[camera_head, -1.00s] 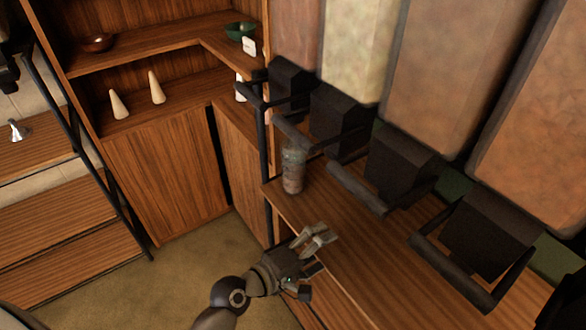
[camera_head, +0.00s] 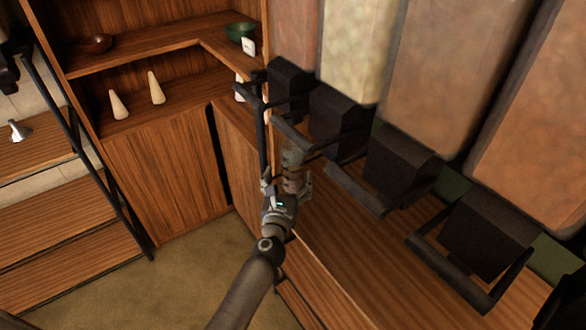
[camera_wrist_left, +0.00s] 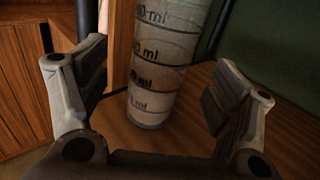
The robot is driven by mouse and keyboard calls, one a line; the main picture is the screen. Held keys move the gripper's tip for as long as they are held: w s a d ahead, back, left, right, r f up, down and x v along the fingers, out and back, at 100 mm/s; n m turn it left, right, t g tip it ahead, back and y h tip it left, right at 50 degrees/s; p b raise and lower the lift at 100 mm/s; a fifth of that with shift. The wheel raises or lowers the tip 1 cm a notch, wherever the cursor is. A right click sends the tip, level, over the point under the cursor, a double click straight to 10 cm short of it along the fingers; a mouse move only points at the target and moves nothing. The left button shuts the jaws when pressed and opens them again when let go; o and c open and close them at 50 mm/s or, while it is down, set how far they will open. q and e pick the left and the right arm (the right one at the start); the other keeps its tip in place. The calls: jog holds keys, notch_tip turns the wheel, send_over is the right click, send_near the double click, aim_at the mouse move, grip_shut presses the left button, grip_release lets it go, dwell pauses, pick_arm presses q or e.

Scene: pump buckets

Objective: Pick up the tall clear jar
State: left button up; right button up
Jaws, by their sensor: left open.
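The tall clear jar (camera_head: 293,160) stands upright on the wooden counter (camera_head: 350,245) under the dispensers, near the counter's left end. In the left wrist view the jar (camera_wrist_left: 160,70) shows dark measuring lines and "ml" marks, and its top is out of frame. My left gripper (camera_head: 287,187) is right in front of the jar and hides its lower part in the head view. In the wrist view the left gripper (camera_wrist_left: 165,98) is open, one finger on each side of the jar, with gaps to both. My right gripper is not seen.
Dark dispenser spouts with bar handles (camera_head: 340,130) hang over the counter, close to the jar. A black post (camera_head: 261,130) rises just left of it. Shelves at the left hold two pale cones (camera_head: 156,88) and a green bowl (camera_head: 240,31).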

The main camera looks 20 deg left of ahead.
aim_at(293, 161)
pick_arm(q)
jog(key=shift+w+a+r, duration=0.1)
jog(key=shift+w+a, duration=0.05)
jog(key=shift+w, duration=1.4)
jog(key=shift+w+a+r, duration=0.1)
jog(key=shift+w+a, duration=0.05)
jog(key=shift+w, duration=1.35)
jog(key=shift+s+r, duration=0.1)
jog(key=shift+c, duration=0.6)
jog(key=c, duration=1.2)
jog(key=shift+c, duration=0.5)
jog(key=shift+r, duration=0.15)
